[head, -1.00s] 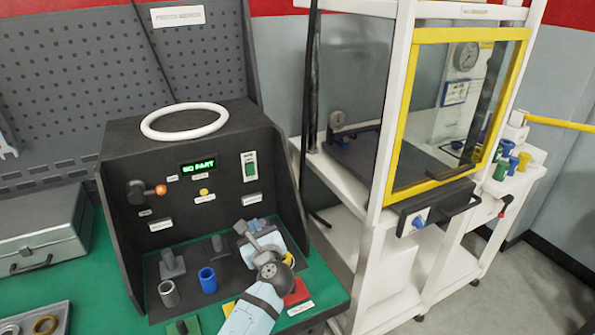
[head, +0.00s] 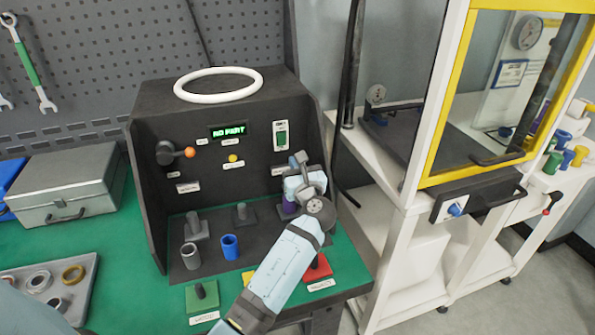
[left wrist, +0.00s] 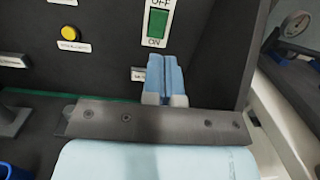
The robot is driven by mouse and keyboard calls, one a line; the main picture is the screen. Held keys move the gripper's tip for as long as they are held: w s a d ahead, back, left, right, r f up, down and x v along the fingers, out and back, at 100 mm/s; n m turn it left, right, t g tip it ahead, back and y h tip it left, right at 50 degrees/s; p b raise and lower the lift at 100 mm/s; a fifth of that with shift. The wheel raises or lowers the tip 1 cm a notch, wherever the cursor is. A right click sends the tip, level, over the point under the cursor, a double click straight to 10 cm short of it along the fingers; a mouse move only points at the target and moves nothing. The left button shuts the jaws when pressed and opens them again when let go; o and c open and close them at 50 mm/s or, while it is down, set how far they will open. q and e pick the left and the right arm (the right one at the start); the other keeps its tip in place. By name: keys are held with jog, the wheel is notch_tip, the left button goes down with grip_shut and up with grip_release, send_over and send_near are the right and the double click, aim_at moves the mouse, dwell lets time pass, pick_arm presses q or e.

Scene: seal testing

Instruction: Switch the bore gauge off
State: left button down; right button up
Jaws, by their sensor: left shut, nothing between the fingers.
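The bore gauge (head: 150,120) is a dark box-shaped station with a green display reading "NO PART". Its green rocker switch (head: 281,138) is on the right of the panel; in the left wrist view the switch (left wrist: 157,24) has OFF printed above and ON below. My left gripper (head: 296,166) is in front of the panel, a little below and right of the switch. In the left wrist view its blue fingers (left wrist: 162,75) are together and empty, just below the ON label. I cannot tell whether they touch the panel. My right gripper is not in view.
A white ring (head: 218,98) lies on top of the station. A grey post, a blue cylinder (head: 230,246) and other fixtures stand at its base. A lever with an orange knob (head: 189,152) and a yellow button (head: 233,158) are on the panel. A yellow-framed cabinet (head: 450,95) stands at right.

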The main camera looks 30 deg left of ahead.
aim_at(283, 136)
pick_arm(q)
jog(key=b+x, duration=0.3)
jog(key=x, duration=0.6)
jog(key=shift+w+a, duration=0.15)
jog(key=shift+w, duration=0.05)
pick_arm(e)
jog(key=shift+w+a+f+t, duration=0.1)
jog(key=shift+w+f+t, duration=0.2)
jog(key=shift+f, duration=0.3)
pick_arm(q)
jog(key=shift+w+r, duration=0.1)
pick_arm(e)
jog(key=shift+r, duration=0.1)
